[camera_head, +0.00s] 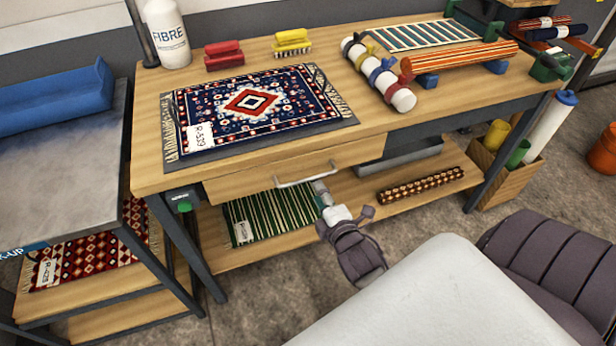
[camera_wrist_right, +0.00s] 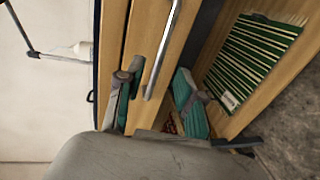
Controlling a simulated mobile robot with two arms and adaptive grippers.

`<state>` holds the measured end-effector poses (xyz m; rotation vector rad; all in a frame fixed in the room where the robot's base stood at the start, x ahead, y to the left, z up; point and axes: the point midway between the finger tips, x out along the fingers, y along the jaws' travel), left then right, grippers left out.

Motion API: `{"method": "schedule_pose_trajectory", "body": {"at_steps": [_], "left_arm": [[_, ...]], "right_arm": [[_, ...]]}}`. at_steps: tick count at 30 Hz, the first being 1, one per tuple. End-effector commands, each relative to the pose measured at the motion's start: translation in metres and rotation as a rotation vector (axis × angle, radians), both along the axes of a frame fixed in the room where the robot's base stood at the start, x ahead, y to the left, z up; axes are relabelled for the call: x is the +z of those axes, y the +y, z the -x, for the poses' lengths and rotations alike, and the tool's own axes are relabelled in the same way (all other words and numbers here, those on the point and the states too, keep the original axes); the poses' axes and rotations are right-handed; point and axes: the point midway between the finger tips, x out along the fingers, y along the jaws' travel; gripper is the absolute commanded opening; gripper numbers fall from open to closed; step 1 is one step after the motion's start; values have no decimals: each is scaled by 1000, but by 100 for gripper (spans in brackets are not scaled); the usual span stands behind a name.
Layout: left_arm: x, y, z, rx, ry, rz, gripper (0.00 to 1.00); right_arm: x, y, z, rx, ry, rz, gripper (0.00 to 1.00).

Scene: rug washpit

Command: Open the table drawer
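The table drawer (camera_head: 240,182) has a light wood front under the tabletop and looks shut or nearly so. Its silver bar handle (camera_head: 308,174) runs across the front. My right gripper (camera_head: 320,188) is at the right end of the handle. In the right wrist view, the handle (camera_wrist_right: 163,45) runs down between the two spread fingers of my right gripper (camera_wrist_right: 158,95). Whether either finger touches the bar I cannot tell. The drawer front (camera_wrist_right: 146,30) is behind them. My left gripper is not in view.
A patterned rug (camera_head: 250,103) lies on the tabletop (camera_head: 150,110) above the drawer. A green striped rug (camera_head: 270,218) lies on the lower shelf. A wooden crate (camera_head: 497,170) stands on the floor at right.

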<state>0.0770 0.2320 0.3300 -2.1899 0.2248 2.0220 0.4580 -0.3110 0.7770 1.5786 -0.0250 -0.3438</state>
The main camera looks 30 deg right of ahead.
Motion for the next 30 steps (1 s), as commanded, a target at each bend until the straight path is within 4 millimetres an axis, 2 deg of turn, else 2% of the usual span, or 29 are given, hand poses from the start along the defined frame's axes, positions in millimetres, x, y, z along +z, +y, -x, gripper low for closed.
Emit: {"method": "schedule_pose_trajectory", "body": {"at_steps": [3,9,15,23,24,26,30], "left_arm": [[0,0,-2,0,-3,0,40],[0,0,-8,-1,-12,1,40],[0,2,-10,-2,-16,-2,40],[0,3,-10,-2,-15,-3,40],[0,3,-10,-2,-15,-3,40],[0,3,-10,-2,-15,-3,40],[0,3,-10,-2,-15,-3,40]], "right_arm": [[-5,-6,-26,0,-1,1,37],[-12,-13,-56,0,0,-1,37],[-15,-17,-69,0,1,-1,37],[-16,-17,-70,0,2,-1,37],[-16,-17,-70,0,2,-1,35],[-16,-17,-70,0,2,-1,25],[-16,-17,-70,1,2,-2,2]]}}
